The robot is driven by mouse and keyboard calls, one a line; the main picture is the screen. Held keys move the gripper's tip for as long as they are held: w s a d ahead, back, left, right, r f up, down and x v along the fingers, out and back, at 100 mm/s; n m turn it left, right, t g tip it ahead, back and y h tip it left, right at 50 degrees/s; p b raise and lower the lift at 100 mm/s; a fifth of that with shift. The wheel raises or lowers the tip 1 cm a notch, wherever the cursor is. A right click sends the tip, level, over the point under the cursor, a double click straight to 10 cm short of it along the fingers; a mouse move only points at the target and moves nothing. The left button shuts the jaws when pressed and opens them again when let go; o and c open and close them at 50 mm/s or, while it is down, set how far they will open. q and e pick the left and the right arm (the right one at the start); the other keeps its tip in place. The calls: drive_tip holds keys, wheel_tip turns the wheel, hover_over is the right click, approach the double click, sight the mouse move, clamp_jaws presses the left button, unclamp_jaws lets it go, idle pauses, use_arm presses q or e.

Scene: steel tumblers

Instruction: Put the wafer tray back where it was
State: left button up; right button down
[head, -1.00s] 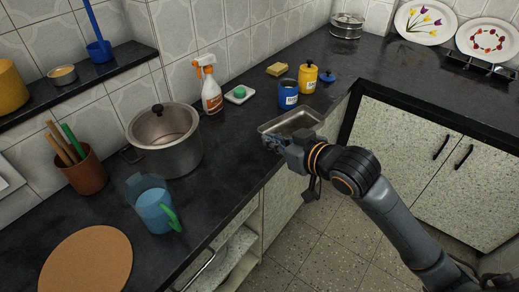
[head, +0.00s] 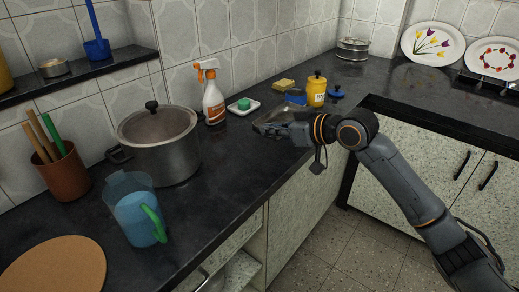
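A shallow grey metal tray (head: 270,115), which I take as the wafer tray, is at the counter's front edge in the head view. My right gripper (head: 268,130) is at its near side, and its fingers look closed on the rim. My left gripper is not in view.
Close behind the tray stand a yellow jar (head: 316,90), a blue lid (head: 336,94), a sponge (head: 283,85) and a soap dish (head: 243,108). A spray bottle (head: 213,98), pot (head: 160,145) and blue jug (head: 133,212) stand left. Counter (head: 215,165) between jug and tray is clear.

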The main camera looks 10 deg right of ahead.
drive_tip(key=b, duration=0.1)
hover_over(259, 157)
wheel_tip(259, 157, down, 6)
drive_tip(key=shift+s+a+f, duration=0.1)
drive_tip(key=shift+s, duration=0.05)
wheel_tip(259, 157, down, 3)
drive_tip(key=shift+f+b, duration=0.1)
drive_tip(key=shift+b, duration=0.2)
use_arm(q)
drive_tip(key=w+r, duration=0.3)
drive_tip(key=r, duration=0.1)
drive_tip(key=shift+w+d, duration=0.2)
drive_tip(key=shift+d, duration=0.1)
use_arm(e)
drive_tip(key=shift+f, duration=0.1)
drive_tip(key=c, duration=2)
unclamp_jaws()
drive_tip(key=shift+f, duration=0.1)
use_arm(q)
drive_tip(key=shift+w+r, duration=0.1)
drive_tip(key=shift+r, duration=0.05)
use_arm(e)
drive_tip(key=o, duration=0.5)
